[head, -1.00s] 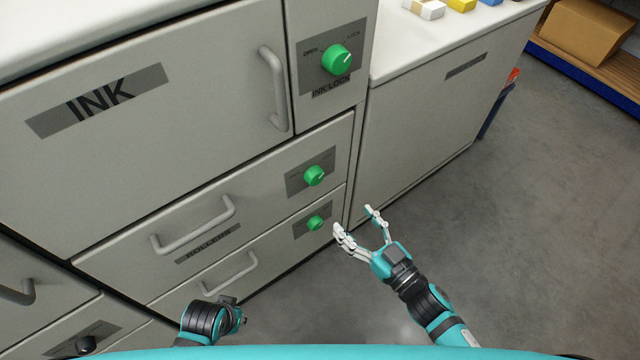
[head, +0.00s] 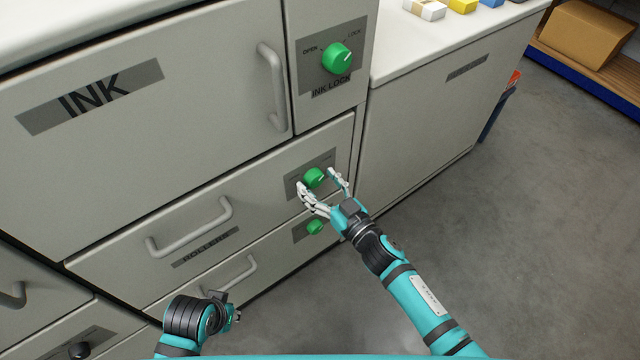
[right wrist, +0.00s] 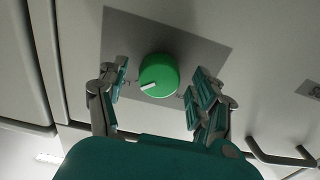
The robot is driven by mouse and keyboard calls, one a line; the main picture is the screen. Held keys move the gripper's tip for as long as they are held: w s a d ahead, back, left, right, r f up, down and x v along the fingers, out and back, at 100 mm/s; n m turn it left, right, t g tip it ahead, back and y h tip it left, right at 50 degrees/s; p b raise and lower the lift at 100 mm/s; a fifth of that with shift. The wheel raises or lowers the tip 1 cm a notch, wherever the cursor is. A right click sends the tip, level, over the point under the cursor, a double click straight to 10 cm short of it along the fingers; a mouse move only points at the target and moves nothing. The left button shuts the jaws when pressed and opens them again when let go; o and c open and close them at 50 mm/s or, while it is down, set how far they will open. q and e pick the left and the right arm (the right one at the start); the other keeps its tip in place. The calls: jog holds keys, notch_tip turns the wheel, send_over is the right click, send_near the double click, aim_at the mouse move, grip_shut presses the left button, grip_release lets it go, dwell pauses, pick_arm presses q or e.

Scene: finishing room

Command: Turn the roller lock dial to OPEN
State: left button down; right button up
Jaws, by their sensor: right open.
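The roller lock dial (head: 314,177) is a green knob on a grey plate at the right end of the ROLLERS drawer (head: 262,178). My right gripper (head: 319,179) is open in front of it, with a finger on either side. In the right wrist view the dial (right wrist: 160,72) sits between the spread fingers (right wrist: 155,92), and I see no clear contact. Its white pointer mark points to the lower left in that view. The plate's lettering is too small or covered to read. My left gripper (head: 226,308) is low at the left, partly hidden by its wrist.
The INK LOCK dial (head: 337,58) is above, beside the INK door (head: 200,90) with its handle (head: 272,88). Another green dial (head: 315,227) sits just below on the lower drawer. A white-topped cabinet (head: 425,140) stands at the right. The floor (head: 540,230) there is clear.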

jog(key=shift+c, duration=0.3)
jog(key=c, duration=1.1)
